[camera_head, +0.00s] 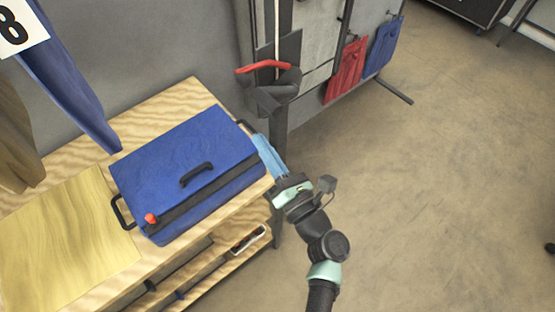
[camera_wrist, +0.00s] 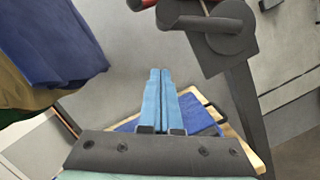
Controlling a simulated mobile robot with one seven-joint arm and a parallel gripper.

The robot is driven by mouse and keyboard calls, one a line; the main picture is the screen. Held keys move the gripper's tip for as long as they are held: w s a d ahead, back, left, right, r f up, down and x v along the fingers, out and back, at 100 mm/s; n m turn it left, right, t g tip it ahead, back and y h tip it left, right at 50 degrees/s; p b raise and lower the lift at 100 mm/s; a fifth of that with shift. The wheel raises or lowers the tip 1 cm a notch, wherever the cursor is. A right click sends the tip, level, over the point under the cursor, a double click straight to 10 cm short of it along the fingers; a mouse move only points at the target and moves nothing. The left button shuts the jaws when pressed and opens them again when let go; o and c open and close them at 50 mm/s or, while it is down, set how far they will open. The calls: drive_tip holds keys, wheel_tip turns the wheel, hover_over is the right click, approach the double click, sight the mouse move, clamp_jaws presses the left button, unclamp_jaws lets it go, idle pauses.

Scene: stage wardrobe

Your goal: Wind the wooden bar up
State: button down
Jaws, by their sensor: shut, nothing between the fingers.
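A dark winch (camera_head: 277,92) with a red crank handle (camera_head: 263,67) is on a dark upright post behind the bench. The winch also shows at the top of the wrist view (camera_wrist: 212,35), where only bits of red are visible at the upper edge. My gripper (camera_head: 259,141) has light blue fingers, shut and empty, beside the right end of the blue case. In the wrist view its fingers (camera_wrist: 160,72) lie together, below and left of the winch and apart from it. I cannot make out the wooden bar in either view.
A blue case (camera_head: 190,150) with black handles and a red knob lies on the wooden bench (camera_head: 185,100). Blue and brown garments hang at the left. Red (camera_head: 346,71) and blue (camera_head: 384,47) pieces hang on a grey panel. The floor at the right is clear.

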drive_tip(key=w+r+p, duration=0.1)
drive_tip(key=w+d+r+p, duration=0.1)
drive_tip(key=r, duration=0.1)
drive_tip(key=shift+w+r, duration=0.25)
drive_tip(key=shift+w, duration=0.05)
drive_tip(key=shift+w+r, duration=0.1)
